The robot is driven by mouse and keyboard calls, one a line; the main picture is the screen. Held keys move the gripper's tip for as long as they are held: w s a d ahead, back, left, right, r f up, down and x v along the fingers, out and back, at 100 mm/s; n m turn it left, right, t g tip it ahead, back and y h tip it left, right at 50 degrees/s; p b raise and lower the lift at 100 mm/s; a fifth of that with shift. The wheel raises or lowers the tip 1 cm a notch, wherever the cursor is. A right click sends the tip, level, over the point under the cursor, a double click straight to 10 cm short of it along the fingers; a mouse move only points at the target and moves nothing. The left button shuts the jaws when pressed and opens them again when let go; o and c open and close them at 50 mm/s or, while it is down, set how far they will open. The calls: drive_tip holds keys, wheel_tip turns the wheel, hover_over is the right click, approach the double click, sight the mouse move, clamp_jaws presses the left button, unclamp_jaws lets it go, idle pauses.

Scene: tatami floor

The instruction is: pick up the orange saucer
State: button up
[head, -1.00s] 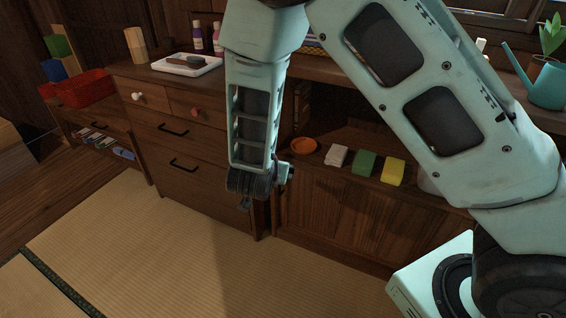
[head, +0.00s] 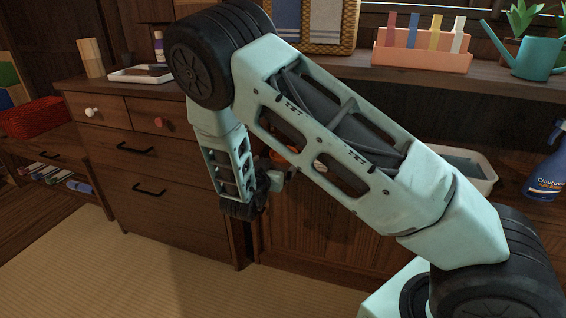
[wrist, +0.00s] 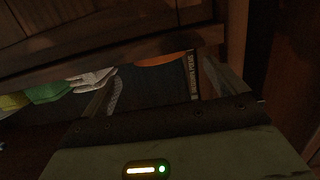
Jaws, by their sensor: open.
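The orange saucer (head: 283,154) lies on the lower shelf of the cabinet in the head view, mostly hidden behind my arm. In the wrist view a thin orange strip of the saucer (wrist: 160,59) shows at the top middle, cut off by dark wood in front of it. My gripper (wrist: 155,85) is open and empty, with the saucer beyond its fingers and apart from them. In the head view my gripper (head: 278,172) is small and dark, just in front of the shelf and close to the saucer; its fingers are hard to make out there.
A pale tray (head: 468,168) and a blue spray bottle (head: 546,165) stand right. A wooden board overhangs the shelf.

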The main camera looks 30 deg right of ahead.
sight(282, 158)
drive_tip(key=b+x, duration=0.3)
drive_tip(key=x, duration=0.4)
drive_tip(key=shift+d+r+b, duration=0.15)
drive_tip(key=shift+d+b, duration=0.15)
drive_tip(key=shift+b, duration=0.1)
drive_tip(key=c, duration=1.1)
